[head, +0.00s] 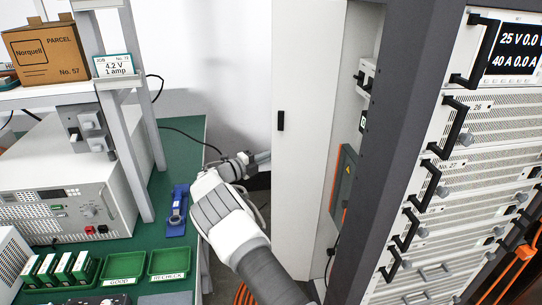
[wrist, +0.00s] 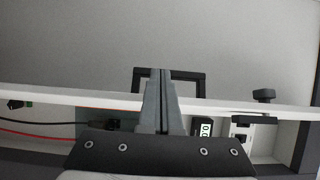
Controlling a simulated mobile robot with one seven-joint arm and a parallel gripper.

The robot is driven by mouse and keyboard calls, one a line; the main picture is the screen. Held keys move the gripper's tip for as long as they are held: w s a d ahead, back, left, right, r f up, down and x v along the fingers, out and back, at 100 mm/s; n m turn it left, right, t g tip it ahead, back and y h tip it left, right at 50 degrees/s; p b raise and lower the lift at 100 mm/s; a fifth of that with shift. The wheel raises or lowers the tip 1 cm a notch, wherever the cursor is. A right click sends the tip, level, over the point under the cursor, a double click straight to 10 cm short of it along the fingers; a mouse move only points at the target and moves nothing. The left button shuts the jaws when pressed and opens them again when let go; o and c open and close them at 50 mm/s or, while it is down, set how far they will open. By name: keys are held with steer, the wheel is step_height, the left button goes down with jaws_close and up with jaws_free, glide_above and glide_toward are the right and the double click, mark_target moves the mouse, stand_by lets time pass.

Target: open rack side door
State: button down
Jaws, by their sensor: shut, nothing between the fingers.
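The rack side door (head: 302,120) is a tall white panel with a small dark piece (head: 280,121) near its left edge. It stands swung out from the dark rack (head: 395,130), and some of the rack's inside shows between them. My gripper (head: 265,158) is at the door's left edge in the head view; its tips are partly hidden there. In the wrist view my gripper (wrist: 162,72) is shut and empty. Its fingers cross the pale door edge (wrist: 60,97) and overlap a black square handle (wrist: 202,82); contact cannot be told.
A green bench (head: 180,145) with a blue tool (head: 177,210), green trays (head: 168,263) and a grey instrument (head: 60,190) stands left of my arm. Orange cable (head: 243,295) lies on the floor below. Handled rack units (head: 460,160) fill the right.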

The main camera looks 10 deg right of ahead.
steer(key=shift+s+d+r, duration=0.1)
steer(key=shift+d, duration=0.45)
steer(key=p+v, duration=0.1)
steer(key=v, duration=1.7)
steer(key=s+d+r+m+g+y+p, duration=0.2)
steer(key=s+d+r+m+g+y, duration=0.3)
steer(key=d+r+m, duration=0.45)
steer(key=s+d+r+m+g+y+p, duration=0.2)
steer(key=s+d+r+m+y, duration=0.1)
steer(key=s+d+r+m, duration=0.55)
steer(key=s+r+m+t+y+p, duration=0.1)
steer(key=s+r+m+y+p, duration=0.1)
steer(key=s+m, duration=1)
steer(key=s+d+r+m+t+y+p, duration=0.1)
steer(key=s+r+m+y, duration=0.4)
steer(key=s+m, duration=0.7)
steer(key=s+r+t+p, duration=0.1)
steer(key=s, duration=0.2)
steer(key=shift+d+p, duration=0.25)
steer(key=shift+p, duration=0.1)
